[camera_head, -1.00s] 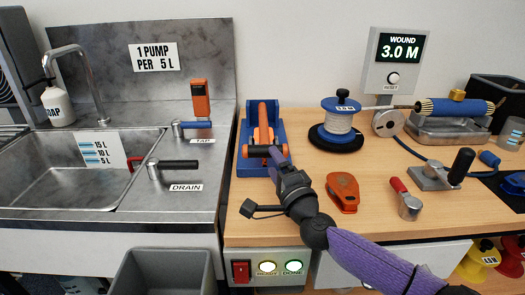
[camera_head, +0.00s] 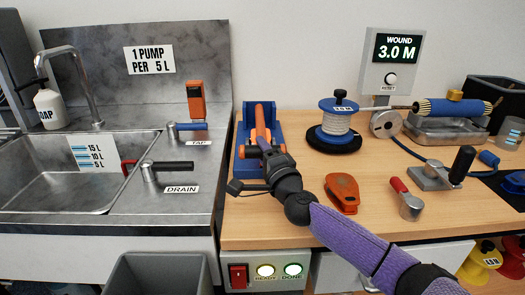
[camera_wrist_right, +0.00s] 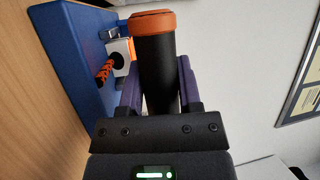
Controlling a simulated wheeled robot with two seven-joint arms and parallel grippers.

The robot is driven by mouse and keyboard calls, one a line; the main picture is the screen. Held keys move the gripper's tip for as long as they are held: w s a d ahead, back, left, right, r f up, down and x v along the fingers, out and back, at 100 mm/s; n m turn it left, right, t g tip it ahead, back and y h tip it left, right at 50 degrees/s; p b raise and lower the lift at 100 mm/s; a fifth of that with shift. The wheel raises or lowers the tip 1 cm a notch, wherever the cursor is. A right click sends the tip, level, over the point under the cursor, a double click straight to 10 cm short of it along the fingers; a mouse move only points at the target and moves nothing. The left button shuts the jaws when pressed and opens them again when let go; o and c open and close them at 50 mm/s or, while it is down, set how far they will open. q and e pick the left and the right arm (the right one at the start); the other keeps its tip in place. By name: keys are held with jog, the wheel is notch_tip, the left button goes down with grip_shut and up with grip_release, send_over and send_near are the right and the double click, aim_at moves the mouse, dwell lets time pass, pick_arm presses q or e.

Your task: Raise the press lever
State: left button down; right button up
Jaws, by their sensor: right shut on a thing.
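The press (camera_head: 243,150) is a blue frame with orange parts at the left end of the wooden bench. Its orange lever (camera_head: 261,117) shows within the frame in the head view. My right gripper (camera_head: 266,147) reaches in from the front right. In the right wrist view, its purple fingers are on either side of the lever's black handle (camera_wrist_right: 157,75), which has an orange end, and are shut on it. The blue press frame (camera_wrist_right: 72,45) is beside it at upper left. The gripper hides the handle in the head view. My left gripper is not in view.
An orange tool (camera_head: 342,192) and a red-handled lever (camera_head: 404,196) lie right of my right arm. A rope spool (camera_head: 336,125) stands behind them. A sink (camera_head: 75,180) is at left, with a grey bin (camera_head: 158,275) below. READY and DONE lamps glow on the bench front.

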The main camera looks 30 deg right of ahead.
grip_shut()
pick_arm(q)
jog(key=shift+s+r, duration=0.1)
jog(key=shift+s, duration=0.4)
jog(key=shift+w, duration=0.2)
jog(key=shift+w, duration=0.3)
pick_arm(e)
jog(key=shift+f, duration=0.1)
